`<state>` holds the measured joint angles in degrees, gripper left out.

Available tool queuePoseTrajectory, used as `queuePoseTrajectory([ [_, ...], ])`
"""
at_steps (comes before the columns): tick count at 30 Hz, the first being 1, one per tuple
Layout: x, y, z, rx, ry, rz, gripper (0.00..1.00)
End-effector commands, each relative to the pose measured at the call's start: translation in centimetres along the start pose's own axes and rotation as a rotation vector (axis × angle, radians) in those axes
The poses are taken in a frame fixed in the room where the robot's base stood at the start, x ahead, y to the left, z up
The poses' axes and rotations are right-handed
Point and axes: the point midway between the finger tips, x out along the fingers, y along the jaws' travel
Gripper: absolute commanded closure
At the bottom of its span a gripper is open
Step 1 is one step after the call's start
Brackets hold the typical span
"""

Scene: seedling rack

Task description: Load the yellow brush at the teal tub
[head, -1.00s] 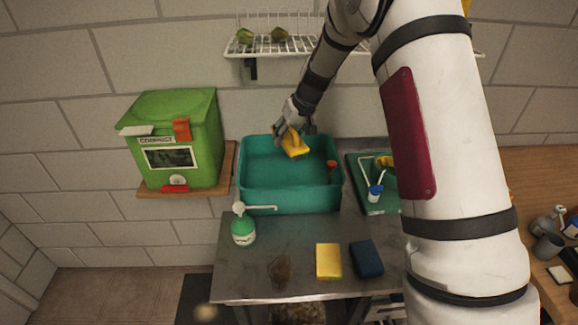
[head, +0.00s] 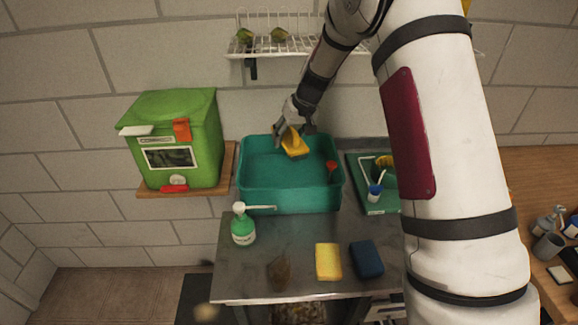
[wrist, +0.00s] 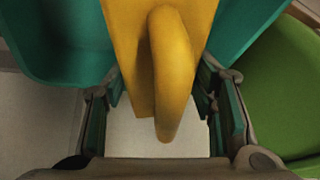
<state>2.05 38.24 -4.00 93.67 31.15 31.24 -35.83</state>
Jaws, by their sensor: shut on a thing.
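The yellow brush (head: 294,146) is in my gripper (head: 293,133), over the back part of the teal tub (head: 290,200) in the head view. In the wrist view the brush (wrist: 172,60) fills the space between the fingers of my gripper (wrist: 160,105), its curved handle toward the camera. The tub's wall (wrist: 60,40) shows behind the brush. I cannot tell whether the brush touches the tub's floor. A red thing (head: 331,166) is at the tub's right inside edge.
A green soap pump bottle (head: 243,228) stands in front of the tub. A yellow sponge (head: 328,262) and a dark blue sponge (head: 366,259) lie on the metal counter (head: 235,275). A green box (head: 190,120) stands left, a white wire rack (head: 285,45) hangs above.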

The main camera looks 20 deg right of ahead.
Motion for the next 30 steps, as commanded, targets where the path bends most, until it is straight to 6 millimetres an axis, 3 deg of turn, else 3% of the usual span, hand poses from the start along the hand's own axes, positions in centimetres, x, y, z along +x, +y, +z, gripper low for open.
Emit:
queuePoseTrajectory([
  [8, -0.6, -0.1, -0.3, -0.001, 0.002, 0.001, 0.71],
  [19, -3.5, -0.6, -1.5, 0.0, 0.002, 0.0, 0.71],
  [30, -3.7, -0.6, -1.6, 0.0, 0.001, 0.0, 0.71],
])
